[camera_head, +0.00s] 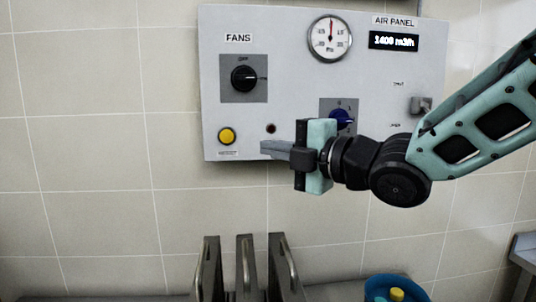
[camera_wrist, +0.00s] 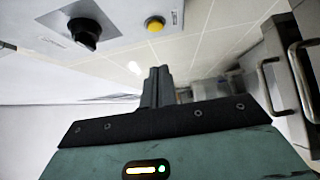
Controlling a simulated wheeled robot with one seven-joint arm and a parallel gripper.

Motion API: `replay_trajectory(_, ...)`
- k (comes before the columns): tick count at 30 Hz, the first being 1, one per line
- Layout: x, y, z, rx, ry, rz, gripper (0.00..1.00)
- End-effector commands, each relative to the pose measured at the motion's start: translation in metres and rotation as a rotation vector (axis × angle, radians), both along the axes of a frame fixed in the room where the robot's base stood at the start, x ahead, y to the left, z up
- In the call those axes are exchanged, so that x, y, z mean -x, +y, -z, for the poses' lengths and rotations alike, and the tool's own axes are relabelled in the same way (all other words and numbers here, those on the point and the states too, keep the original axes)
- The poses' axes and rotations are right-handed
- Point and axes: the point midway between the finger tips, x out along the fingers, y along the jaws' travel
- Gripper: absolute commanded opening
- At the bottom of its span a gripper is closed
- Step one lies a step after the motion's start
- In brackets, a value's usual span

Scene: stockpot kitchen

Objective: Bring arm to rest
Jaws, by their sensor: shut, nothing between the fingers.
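My gripper (camera_head: 265,148) is in front of the grey wall panel (camera_head: 290,80), near its lower edge. Its fingers point left in the head view and are shut with nothing between them. The arm reaches in from the right side of the picture. In the wrist view the closed fingertips (camera_wrist: 158,72) stand at the centre, with the panel at upper left. My gripper and wrist partly cover the blue knob (camera_head: 343,117) in the head view.
The panel carries a black FANS knob (camera_head: 244,77), a yellow RESET button (camera_head: 227,135), a gauge (camera_head: 330,37) and a display (camera_head: 394,41). Upright steel pieces with handles (camera_head: 246,268) stand below. A blue container (camera_head: 398,289) is at lower right.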

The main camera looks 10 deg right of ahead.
Motion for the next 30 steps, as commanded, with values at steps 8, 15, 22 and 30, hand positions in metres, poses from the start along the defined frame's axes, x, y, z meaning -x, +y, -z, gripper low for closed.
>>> replay_trajectory(8, -0.024, -0.088, 0.090, -0.165, 0.525, 0.379, 0.00)
replay_trajectory(15, 0.015, -0.183, 0.188, -0.481, 1.082, 0.904, 0.00)
replay_trajectory(22, 0.070, -0.222, 0.237, -0.714, 1.379, 1.271, 0.00)
replay_trajectory(30, 0.129, -0.222, 0.262, -0.870, 1.607, 1.569, 0.00)
